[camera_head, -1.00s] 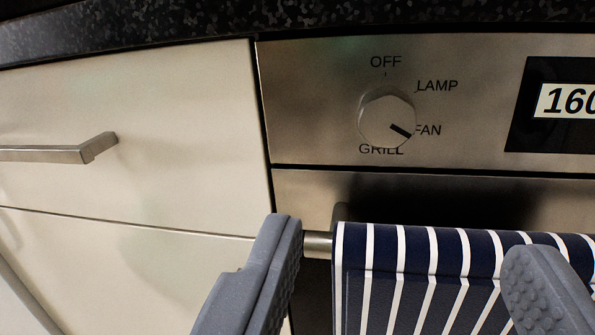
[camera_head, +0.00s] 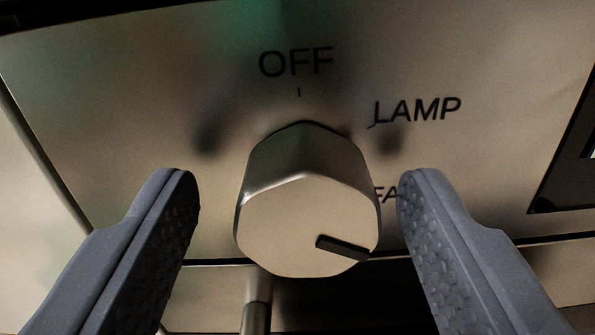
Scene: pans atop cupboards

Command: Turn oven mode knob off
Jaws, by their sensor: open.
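The oven mode knob (camera_head: 300,210) is a faceted, metallic knob in the middle of the view. Its dark pointer mark (camera_head: 342,247) points to the lower right, away from the OFF label (camera_head: 296,63) above it. My gripper (camera_head: 298,188) is open, with one grey finger on each side of the knob. A gap shows between the knob and the left finger, and a narrower one on the right. The right finger partly covers the FAN label (camera_head: 385,194). The GRILL label is hidden behind the knob.
The flat oven panel (camera_head: 500,130) surrounds the knob, with the LAMP label (camera_head: 417,109) at upper right. A dark display edge (camera_head: 572,160) is at the right. A handle mount (camera_head: 256,305) shows below the knob.

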